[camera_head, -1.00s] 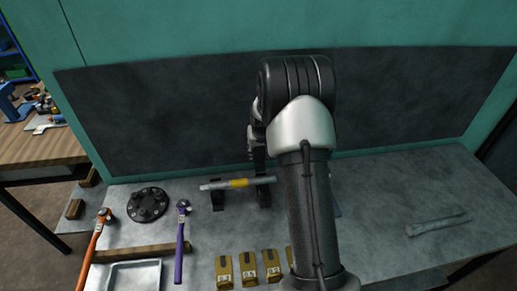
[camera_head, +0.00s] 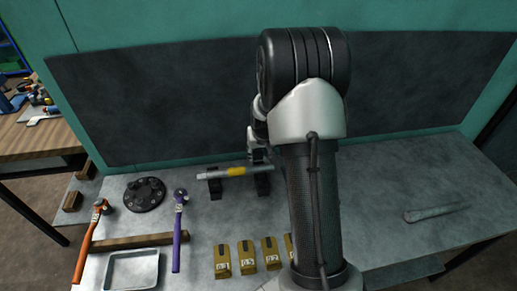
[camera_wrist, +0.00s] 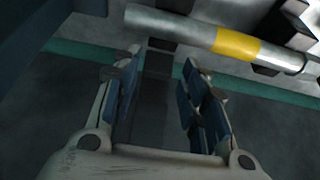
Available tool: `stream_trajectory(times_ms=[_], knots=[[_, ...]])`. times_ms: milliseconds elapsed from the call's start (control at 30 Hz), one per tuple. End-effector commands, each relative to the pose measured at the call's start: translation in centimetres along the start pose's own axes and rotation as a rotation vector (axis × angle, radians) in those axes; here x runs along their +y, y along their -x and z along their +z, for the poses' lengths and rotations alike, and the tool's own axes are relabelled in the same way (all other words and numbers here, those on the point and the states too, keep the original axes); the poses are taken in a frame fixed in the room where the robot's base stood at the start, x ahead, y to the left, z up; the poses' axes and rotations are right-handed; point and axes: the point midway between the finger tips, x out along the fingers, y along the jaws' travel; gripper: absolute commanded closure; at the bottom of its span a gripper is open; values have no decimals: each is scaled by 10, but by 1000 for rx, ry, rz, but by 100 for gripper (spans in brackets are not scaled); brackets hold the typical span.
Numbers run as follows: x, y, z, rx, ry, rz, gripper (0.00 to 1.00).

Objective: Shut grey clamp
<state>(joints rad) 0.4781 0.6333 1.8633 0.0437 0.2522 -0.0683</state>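My gripper (camera_wrist: 161,60) is open in the wrist view, with blue pads on both fingers. A dark upright bar (camera_wrist: 154,95) shows between the fingers, apart from both pads; I cannot tell if it belongs to the grey clamp. A grey rod with a yellow band (camera_wrist: 236,44) crosses beyond the fingertips. In the head view the rod (camera_head: 213,175) lies across black supports (camera_head: 215,189) on the bench. My gripper (camera_head: 257,150) is at the rod's back side, mostly hidden by my arm. No clamp is clearly recognisable.
A black flanged disc (camera_head: 144,194), an orange-handled tool (camera_head: 88,245), a purple-handled tool (camera_head: 178,235), a wooden bar (camera_head: 135,247) and a metal tray (camera_head: 132,270) lie left. Several yellow blocks (camera_head: 246,257) stand in front. The bench (camera_head: 400,175) is mostly clear at right.

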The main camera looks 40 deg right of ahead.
Motion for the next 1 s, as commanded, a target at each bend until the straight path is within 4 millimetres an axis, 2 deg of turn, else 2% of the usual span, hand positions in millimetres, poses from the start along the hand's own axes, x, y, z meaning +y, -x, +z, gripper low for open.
stream_trajectory(times_ms=[267, 633, 1000], knots=[[0, 0, 2, 0, 0, 0, 60], [0, 0, 2, 0, 0, 0, 37], [0, 4, 1, 0, 0, 0, 37]])
